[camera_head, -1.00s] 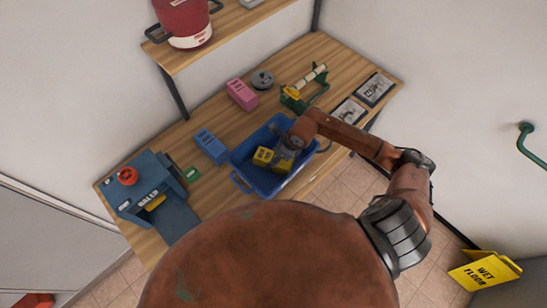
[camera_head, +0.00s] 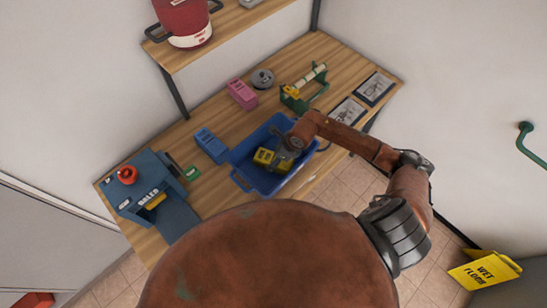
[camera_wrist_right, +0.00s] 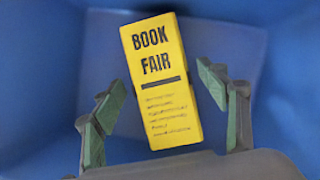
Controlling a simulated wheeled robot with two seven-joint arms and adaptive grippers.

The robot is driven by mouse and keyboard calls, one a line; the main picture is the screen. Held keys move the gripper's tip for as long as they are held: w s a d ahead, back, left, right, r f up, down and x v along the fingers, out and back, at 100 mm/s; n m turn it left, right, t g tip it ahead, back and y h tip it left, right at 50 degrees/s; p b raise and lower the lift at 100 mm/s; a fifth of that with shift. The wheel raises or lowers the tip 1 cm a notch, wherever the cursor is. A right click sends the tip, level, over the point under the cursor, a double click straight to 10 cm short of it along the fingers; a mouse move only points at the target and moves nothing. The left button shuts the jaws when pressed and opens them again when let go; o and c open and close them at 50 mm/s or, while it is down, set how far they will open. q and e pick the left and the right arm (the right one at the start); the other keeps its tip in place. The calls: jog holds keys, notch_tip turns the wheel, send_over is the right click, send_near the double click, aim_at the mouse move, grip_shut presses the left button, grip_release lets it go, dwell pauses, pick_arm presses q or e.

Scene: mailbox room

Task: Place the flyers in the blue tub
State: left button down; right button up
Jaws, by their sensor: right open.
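The blue tub (camera_head: 243,178) sits on the wooden table in the head view, and its blue inside also fills the right wrist view (camera_wrist_right: 50,60). A yellow stack of flyers (camera_head: 263,157), printed BOOK FAIR, lies in the tub. It shows whole in the right wrist view (camera_wrist_right: 160,80). My right gripper (camera_head: 283,155) is over the tub, with its arm coming in from the right. Its green-padded fingers are spread on either side of the stack's lower part, with gaps on both sides. The gripper hides part of the stack in the head view. My left gripper is out of view.
A blue block (camera_head: 211,146) and a pink block (camera_head: 242,94) stand near the tub. A shelf (camera_head: 240,25) hangs above the back.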

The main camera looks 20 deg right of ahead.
jog(key=b+v, duration=0.2)
jog(key=v, duration=1)
